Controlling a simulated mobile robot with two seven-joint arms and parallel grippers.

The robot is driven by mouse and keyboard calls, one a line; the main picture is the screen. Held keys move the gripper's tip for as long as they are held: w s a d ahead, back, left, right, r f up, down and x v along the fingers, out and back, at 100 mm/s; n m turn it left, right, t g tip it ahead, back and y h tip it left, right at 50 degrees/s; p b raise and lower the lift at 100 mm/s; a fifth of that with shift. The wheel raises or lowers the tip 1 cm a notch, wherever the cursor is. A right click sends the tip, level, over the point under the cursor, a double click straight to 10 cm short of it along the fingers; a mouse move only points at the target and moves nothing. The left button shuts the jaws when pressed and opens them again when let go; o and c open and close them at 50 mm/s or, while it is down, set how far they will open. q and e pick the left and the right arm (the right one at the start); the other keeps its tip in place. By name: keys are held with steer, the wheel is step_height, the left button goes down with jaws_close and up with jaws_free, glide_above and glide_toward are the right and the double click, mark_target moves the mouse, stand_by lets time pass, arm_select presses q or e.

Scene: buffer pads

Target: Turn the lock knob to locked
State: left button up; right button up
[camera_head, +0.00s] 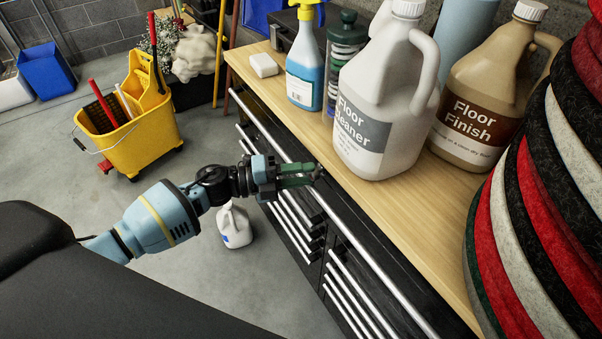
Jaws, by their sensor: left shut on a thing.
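My left gripper (302,175) reaches in from the left to the upper front of the black drawer cabinet (352,232), just below the edge of its wooden top. Its greenish fingers are shut on the lock knob at the cabinet front. The knob is hidden by the fingertips, so I cannot tell which way it is turned. My right gripper is not in view.
On the wooden top (428,212) stand a floor cleaner jug (385,95), a floor finish jug (480,95), a spray bottle (305,65) and a stack of pads (545,200). A long silver rail (375,278) runs along the front. A white jug (235,228) and yellow mop bucket (135,130) stand on the floor.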

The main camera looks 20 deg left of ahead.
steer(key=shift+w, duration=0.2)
arm_select(q)
steer(key=o, duration=1)
steer(key=shift+c, duration=0.2)
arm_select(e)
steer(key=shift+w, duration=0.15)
